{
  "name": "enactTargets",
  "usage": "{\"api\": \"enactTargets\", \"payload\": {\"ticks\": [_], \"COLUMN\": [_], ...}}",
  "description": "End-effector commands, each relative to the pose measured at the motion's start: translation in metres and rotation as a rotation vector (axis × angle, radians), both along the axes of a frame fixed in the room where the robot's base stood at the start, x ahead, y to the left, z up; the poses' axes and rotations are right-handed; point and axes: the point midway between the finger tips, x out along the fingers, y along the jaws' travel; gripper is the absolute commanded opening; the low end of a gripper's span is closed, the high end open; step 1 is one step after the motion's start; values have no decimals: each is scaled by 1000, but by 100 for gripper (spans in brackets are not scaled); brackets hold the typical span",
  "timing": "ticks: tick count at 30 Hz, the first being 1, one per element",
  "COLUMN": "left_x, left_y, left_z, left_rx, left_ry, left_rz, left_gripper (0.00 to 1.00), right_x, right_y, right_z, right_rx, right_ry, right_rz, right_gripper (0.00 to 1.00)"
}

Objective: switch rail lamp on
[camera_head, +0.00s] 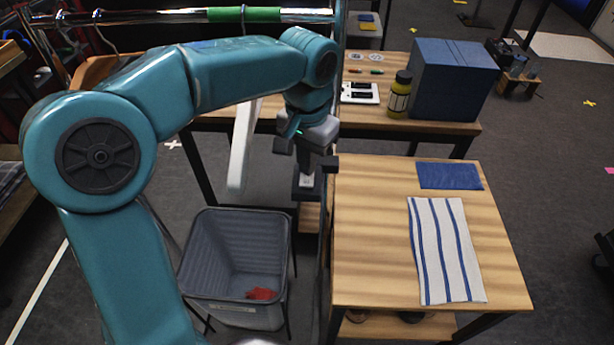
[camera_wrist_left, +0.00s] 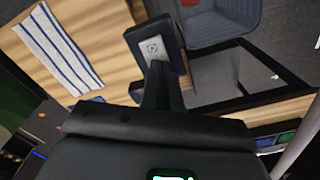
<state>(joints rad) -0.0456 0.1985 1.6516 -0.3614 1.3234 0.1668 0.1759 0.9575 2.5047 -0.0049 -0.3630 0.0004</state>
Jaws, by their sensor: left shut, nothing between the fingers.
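A small dark switch box (camera_head: 306,193) with a pale plate stands at the left edge of the wooden table. In the left wrist view its pale plate (camera_wrist_left: 153,47) bears a round mark. My left gripper (camera_head: 308,171) points down right above the box, its fingers shut and empty. In the left wrist view the dark shut fingers (camera_wrist_left: 158,72) reach to the lower edge of the plate; I cannot tell whether they touch it. I cannot make out the rail lamp or whether it is lit. My right gripper is not in view.
The table (camera_head: 370,240) carries a striped towel (camera_head: 445,250) and a blue cloth (camera_head: 450,176). A grey bin (camera_head: 235,225) with a red item stands left. A metal rail (camera_head: 170,15) crosses the top left.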

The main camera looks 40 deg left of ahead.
Motion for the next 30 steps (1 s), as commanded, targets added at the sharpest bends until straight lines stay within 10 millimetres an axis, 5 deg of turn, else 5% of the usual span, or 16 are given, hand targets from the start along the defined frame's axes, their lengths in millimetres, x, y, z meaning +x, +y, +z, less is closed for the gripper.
{"api": "enactTargets", "payload": {"ticks": [7,30], "left_x": [0,0], "left_y": [0,0], "left_z": [4,70], "left_rx": [0,0], "left_ry": [1,1], "left_rz": [0,0], "left_gripper": [0,0], "right_x": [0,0], "right_y": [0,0], "right_z": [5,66], "right_rx": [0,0], "right_ry": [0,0], "right_rz": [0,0], "right_gripper": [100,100]}}
